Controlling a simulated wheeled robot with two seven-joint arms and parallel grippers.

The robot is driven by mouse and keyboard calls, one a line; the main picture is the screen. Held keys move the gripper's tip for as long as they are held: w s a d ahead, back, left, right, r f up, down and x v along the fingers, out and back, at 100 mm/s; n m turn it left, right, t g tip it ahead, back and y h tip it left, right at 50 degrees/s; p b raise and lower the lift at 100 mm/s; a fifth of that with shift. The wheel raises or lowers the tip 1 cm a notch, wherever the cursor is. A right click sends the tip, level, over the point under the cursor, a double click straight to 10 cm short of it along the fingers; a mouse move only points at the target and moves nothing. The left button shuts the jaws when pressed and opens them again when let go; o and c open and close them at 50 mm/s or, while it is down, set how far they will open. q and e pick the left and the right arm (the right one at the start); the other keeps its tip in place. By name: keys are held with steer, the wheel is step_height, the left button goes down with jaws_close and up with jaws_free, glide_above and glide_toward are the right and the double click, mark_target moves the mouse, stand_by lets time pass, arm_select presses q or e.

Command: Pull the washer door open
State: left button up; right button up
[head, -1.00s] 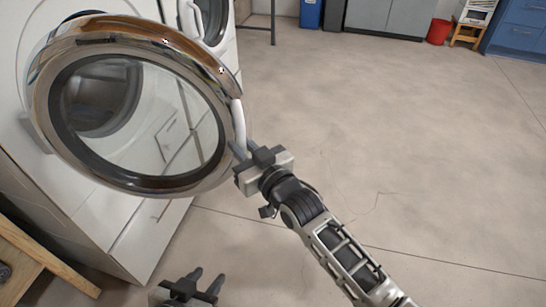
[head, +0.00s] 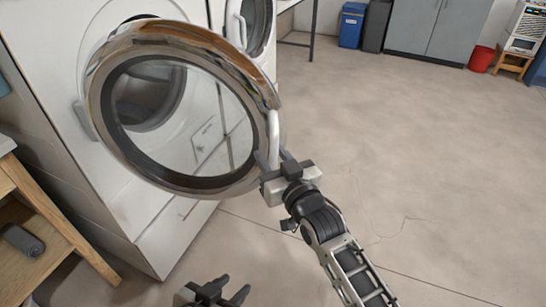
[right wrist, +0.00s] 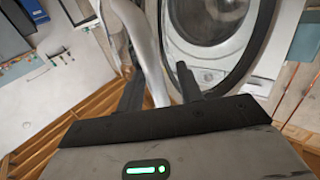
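The washer door (head: 105,115) is a round chrome ring with dark-rimmed glass. It stands open, swung out from the white washer (head: 50,60). Its pale handle (head: 273,135) is on the right edge; it also shows in the right wrist view (right wrist: 140,40). My right gripper (head: 275,158) is at the handle's lower end. In the right wrist view its fingers (right wrist: 159,88) stand apart on either side of the handle, with small gaps visible. My left gripper (head: 232,286) is low at the bottom edge, open and empty, away from the door.
A wooden shelf unit (head: 60,225) stands close at the left. A second white washer (head: 262,55) is behind the door. A blue bin (head: 352,25), grey cabinets (head: 425,30) and a red bucket (head: 482,58) are far back. The concrete floor to the right is clear.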

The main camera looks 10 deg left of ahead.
steer(key=v, duration=1.6)
